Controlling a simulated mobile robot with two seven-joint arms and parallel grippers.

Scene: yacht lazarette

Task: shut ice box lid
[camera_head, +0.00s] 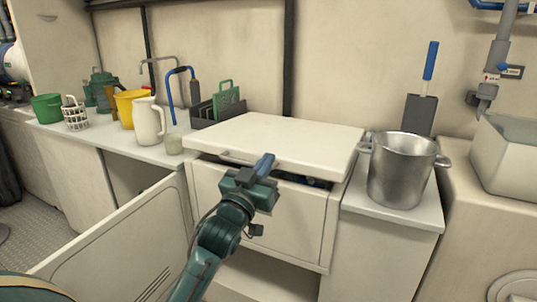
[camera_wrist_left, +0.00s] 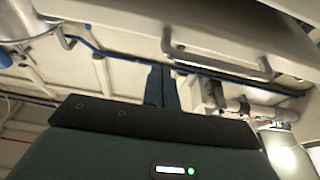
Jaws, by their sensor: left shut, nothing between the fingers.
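The ice box lid (camera_head: 275,140) is a thick white slab on top of the white ice box (camera_head: 262,215), in the middle of the head view. A dark gap shows under its front edge, so it is not flush with the box. A bar handle (camera_head: 238,157) is on its front edge; the handle also shows in the left wrist view (camera_wrist_left: 215,62). My left gripper (camera_head: 264,164) is at the lid's front edge, just right of the handle; its closed, empty blue fingers also show in the wrist view (camera_wrist_left: 158,85). I cannot tell whether they touch the lid. My right gripper is out of view.
A steel pot (camera_head: 398,170) stands on the counter right of the box. A white jug (camera_head: 148,122), a yellow pitcher (camera_head: 127,106) and a dark rack (camera_head: 212,110) stand to the left. An open white door panel (camera_head: 125,250) fills the lower left.

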